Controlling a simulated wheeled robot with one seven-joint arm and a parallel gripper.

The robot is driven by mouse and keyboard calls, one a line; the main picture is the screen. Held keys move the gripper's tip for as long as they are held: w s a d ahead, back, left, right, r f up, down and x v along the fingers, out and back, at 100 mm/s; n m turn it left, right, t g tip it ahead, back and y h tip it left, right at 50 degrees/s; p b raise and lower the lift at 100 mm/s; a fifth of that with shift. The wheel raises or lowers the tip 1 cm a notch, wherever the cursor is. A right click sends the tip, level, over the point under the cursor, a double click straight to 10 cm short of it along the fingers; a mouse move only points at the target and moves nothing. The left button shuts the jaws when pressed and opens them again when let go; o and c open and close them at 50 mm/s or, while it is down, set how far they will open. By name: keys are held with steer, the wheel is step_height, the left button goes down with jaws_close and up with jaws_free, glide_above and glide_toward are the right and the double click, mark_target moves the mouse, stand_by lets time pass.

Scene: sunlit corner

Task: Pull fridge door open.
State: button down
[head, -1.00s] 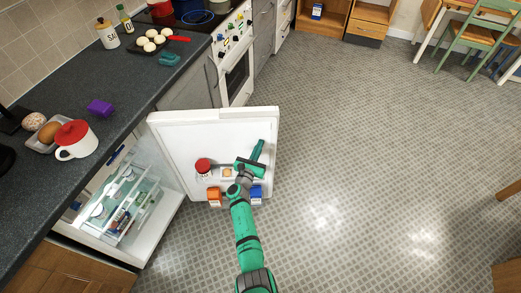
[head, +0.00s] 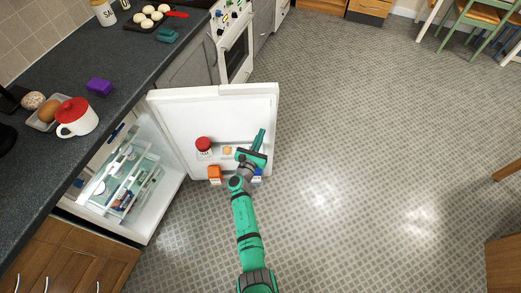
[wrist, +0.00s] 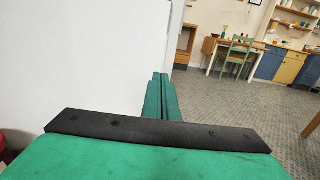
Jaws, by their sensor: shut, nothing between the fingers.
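The white fridge door (head: 205,115) stands swung wide open under the counter, its inner side facing me. Its shelves hold a red-lidded jar (head: 204,146), an orange carton (head: 214,173) and a blue item mostly behind my arm. The fridge interior (head: 122,180) with glass shelves shows at the left. My green gripper (head: 260,138) is shut and empty, in front of the door's inner face near its free edge. In the wrist view the shut fingers (wrist: 160,95) point along the white door (wrist: 80,60), by its edge. I cannot tell whether they touch it.
The dark counter (head: 130,70) runs along the left, with a red-lidded white jug (head: 76,118) and a purple block (head: 99,87) on it. A white oven (head: 236,45) stands beyond the door. The tiled floor (head: 370,130) at right is open.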

steer(key=s+f+m+g+y, duration=0.25)
steer(key=s+m, duration=0.45)
steer(key=s, duration=1)
steer(key=s+f+m+g+y, duration=0.15)
steer(key=s+f+m, duration=0.45)
steer(key=s, duration=1.2)
steer(key=s+d+r+m, duration=0.1)
steer(key=s+r+m, duration=0.5)
steer(key=r, duration=0.3)
steer(key=s+d+r+m+t, duration=0.1)
steer(key=s+r+m, duration=0.5)
steer(key=r+m, duration=0.1)
steer(key=s+d+r+m+t+y, duration=0.1)
steer(key=s+d+r+m, duration=0.1)
steer(key=s+r+m, duration=0.4)
step_height(320, 180, up, 5)
steer(key=shift+f+m, duration=0.2)
steer(key=shift+m, duration=0.3)
